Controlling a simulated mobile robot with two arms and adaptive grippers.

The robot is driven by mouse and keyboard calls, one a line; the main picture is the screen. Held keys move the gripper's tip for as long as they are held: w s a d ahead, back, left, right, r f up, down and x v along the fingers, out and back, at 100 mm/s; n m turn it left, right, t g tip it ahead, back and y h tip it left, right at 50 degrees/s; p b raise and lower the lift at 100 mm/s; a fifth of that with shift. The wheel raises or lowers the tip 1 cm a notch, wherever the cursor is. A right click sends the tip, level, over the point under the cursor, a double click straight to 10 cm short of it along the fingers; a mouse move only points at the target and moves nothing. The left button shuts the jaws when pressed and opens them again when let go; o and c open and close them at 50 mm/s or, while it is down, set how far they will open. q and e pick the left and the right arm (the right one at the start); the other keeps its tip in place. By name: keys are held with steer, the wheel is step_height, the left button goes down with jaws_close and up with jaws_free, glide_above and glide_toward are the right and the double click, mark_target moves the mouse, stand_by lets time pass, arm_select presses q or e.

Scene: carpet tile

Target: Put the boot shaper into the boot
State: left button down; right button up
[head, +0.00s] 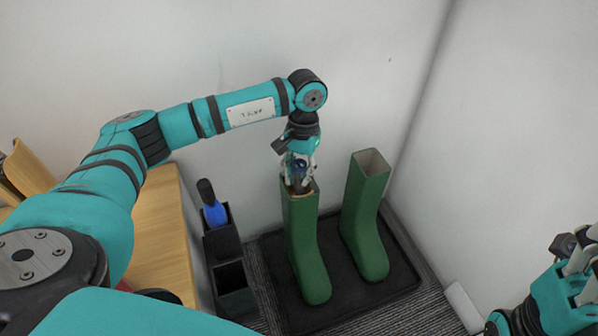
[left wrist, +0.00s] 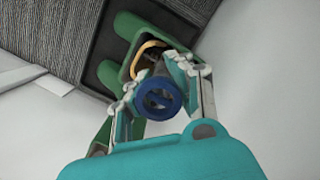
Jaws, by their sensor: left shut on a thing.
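My left gripper (head: 298,168) points down over the left green boot (head: 305,245) and is shut on the boot shaper (left wrist: 158,98). The shaper's round blue end faces the left wrist camera. Its darker lower part lines up with the boot's tan-rimmed opening (left wrist: 148,47) and appears to reach into it; how deep is hidden. The left boot stands upright. A second green boot (head: 365,210) stands upright to its right, its top open. My right gripper (head: 580,265) is at the right edge, partly cut off, away from the boots; its jaw state is unclear.
Both boots stand on a black tray (head: 400,290) on grey carpet. A black rack (head: 222,243) left of the tray holds a blue object with a black top (head: 213,208); its front compartment looks empty. A wooden bench (head: 160,240) is further left. White walls are close behind and right.

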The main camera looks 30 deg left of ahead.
arm_select(q)
steer(key=shift+f, duration=0.15)
steer(key=c, duration=1.1)
jaws_free()
steer(key=r, duration=0.4)
steer(key=w+r, duration=0.1)
steer(key=r, duration=0.7)
steer(key=shift+w, duration=0.4)
